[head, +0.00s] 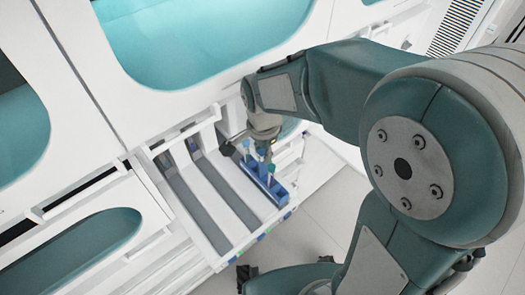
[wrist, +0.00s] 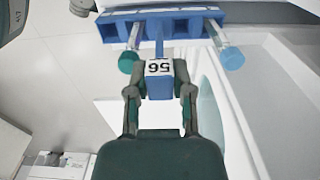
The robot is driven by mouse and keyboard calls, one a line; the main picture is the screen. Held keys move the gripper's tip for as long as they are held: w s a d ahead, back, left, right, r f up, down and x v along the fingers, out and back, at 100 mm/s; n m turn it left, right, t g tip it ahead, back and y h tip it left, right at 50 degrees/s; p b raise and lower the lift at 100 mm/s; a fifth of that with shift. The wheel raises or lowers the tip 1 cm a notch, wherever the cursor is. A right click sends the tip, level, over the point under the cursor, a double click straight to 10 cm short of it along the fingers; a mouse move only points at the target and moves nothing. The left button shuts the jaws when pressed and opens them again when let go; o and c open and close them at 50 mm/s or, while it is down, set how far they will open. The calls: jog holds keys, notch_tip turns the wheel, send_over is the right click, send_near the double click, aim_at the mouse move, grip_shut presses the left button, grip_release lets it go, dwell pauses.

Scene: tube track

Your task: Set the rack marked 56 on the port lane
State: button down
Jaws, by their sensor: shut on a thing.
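The blue rack marked 56 (wrist: 160,82) is in the wrist view, its label upside down. The fingers of my gripper (wrist: 160,95) are shut on its handle, one on each side. In the head view the rack (head: 265,182) is at the right side of a white tray with long grey lanes (head: 228,190). My gripper (head: 265,140) is at its upper end. I cannot tell whether the rack touches the tray, and no lane marking is readable.
The tray (head: 220,238) juts from a white cabinet wall with teal windows (head: 205,35). Coloured marks (head: 264,236) line its front edge. The two lanes left of the rack look empty. Pale floor (head: 310,235) is open to the right.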

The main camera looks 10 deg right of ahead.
jog(key=shift+f, duration=0.8)
dwell(0.5)
jog(key=shift+c, duration=2.1)
grip_release()
notch_tip(320, 180, up, 12)
jog(key=shift+f, duration=0.1)
